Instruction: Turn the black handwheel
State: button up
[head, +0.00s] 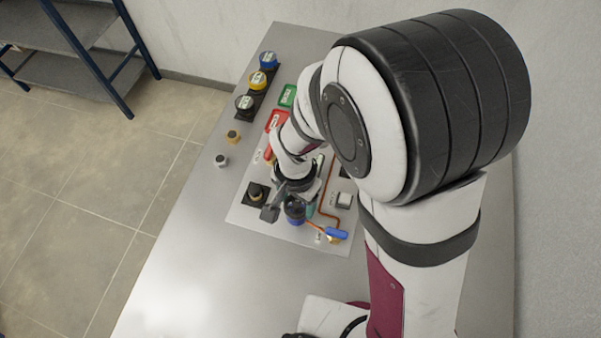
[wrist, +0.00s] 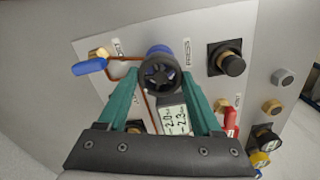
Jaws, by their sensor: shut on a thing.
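The black handwheel (wrist: 160,71) is a round, spoked wheel on a blue body, at the top middle of the wrist view. In the head view it shows small (head: 294,209), just below my wrist. My gripper (wrist: 162,77) has two green fingers, one on each side of the wheel, and is shut on it. The exact contact at the fingertips is partly hidden by the wheel and fingers. In the head view my arm hides much of the panel around the wheel.
A blue lever (wrist: 90,67) on a brass valve with copper pipe sits left of the wheel. A digital display (wrist: 176,119) and a red part (wrist: 231,121) lie close to the fingers.

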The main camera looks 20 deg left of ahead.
aim_at(297, 204)
dwell(0.3)
jog(key=o, duration=1.4)
jog(key=shift+r, duration=0.1)
notch_tip(297, 204, up, 16)
jog(key=shift+f, duration=0.2)
jog(key=s+d, duration=0.3)
jog(key=d, duration=0.2)
jog(key=s+d+m+y, duration=0.1)
jog(key=s+d, duration=0.2)
jog(key=d, duration=0.2)
jog(key=s+d+m, duration=0.1)
jog(key=s+d, duration=0.3)
jog(key=d, duration=0.1)
jog(key=shift+d+r+y, duration=0.15)
jog(key=shift+d+y, duration=0.1)
jog(key=shift+y, duration=0.15)
